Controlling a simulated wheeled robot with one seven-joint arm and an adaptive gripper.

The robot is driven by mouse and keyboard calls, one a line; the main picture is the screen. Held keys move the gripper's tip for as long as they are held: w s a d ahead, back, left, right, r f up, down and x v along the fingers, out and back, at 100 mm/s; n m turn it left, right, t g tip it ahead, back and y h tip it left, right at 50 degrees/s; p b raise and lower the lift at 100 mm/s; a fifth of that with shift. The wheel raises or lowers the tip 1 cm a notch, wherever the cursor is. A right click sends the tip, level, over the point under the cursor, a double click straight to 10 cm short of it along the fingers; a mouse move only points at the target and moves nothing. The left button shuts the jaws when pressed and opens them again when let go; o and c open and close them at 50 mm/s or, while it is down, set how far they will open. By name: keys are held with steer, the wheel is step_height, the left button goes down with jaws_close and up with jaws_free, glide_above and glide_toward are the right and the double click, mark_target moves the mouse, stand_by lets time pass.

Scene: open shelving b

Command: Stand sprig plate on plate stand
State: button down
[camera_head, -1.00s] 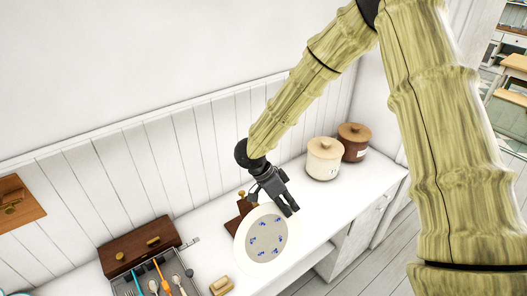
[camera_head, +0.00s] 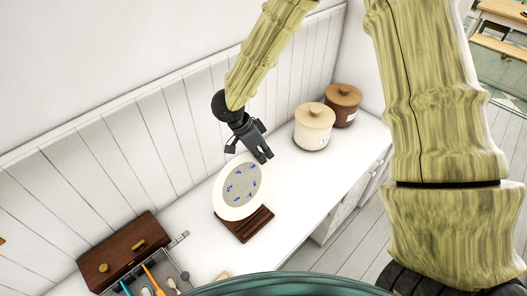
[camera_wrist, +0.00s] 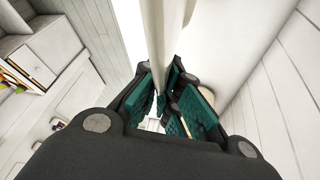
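The sprig plate (camera_head: 241,187) is white with a grey centre and small blue sprigs. It stands tilted on edge on the brown wooden plate stand (camera_head: 245,226), which it partly hides. My gripper (camera_head: 248,154) is at the plate's upper edge, its fingers spread to either side. In the wrist view the plate (camera_wrist: 164,32) shows edge-on as a pale band running between the teal finger pads (camera_wrist: 166,108). The pads look apart, with gaps beside the plate. Where the plate's lower edge meets the stand is hard to make out.
Two lidded canisters, cream (camera_head: 313,128) and brown (camera_head: 343,106), stand at the back right of the white counter (camera_head: 300,205). A brown wooden box (camera_head: 122,252) and a cutlery tray with utensils (camera_head: 150,280) are at the left. The panelled wall is close behind. The counter right of the stand is clear.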

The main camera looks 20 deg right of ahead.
mark_target(263, 170)
steer(key=shift+w+f+b, duration=0.15)
steer(key=shift+f+b, duration=1.85)
steer(key=shift+f, duration=0.15)
steer(key=shift+w+f+b, duration=0.15)
steer(key=shift+f+b, duration=1.8)
steer(key=shift+f, duration=0.2)
steer(key=shift+w+a+r+p, duration=0.1)
steer(key=shift+p, duration=0.3)
steer(key=shift+w+a+f+g+p, duration=0.15)
steer(key=shift+w+f+g+p, duration=0.15)
steer(key=shift+p, duration=0.3)
steer(key=shift+w+a+f+p, duration=0.1)
steer(key=shift+w+f+p, duration=0.15)
steer(key=shift+p, duration=0.1)
steer(key=c, duration=1.6)
jaws_free()
steer(key=shift+o, duration=0.2)
